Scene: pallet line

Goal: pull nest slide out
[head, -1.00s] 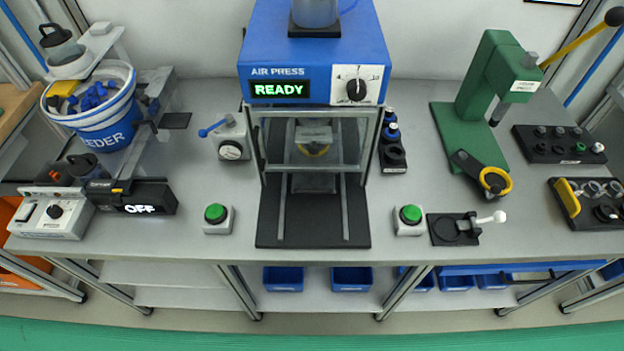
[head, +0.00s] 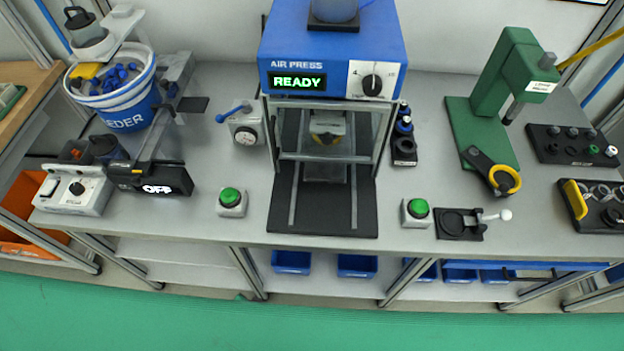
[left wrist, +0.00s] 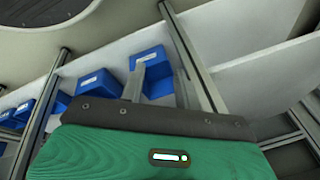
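The nest slide (head: 327,127) sits far back inside the blue air press (head: 330,45), behind the clear front guard. It shows as a grey block with a yellow part at its front. Two rails (head: 354,205) run forward from it over the black base plate, and their front part is empty. The press display reads READY. In the left wrist view my left gripper (left wrist: 160,74) shows two grey fingers standing apart with nothing between them, in front of the under-table area. The head view shows neither gripper.
Green buttons stand left (head: 231,201) and right (head: 416,210) of the base plate. A gauge with a blue lever (head: 244,125) stands left of the press. A feeder bucket (head: 118,105) is further left, a green hand press (head: 497,85) further right. Blue bins (head: 291,262) sit below.

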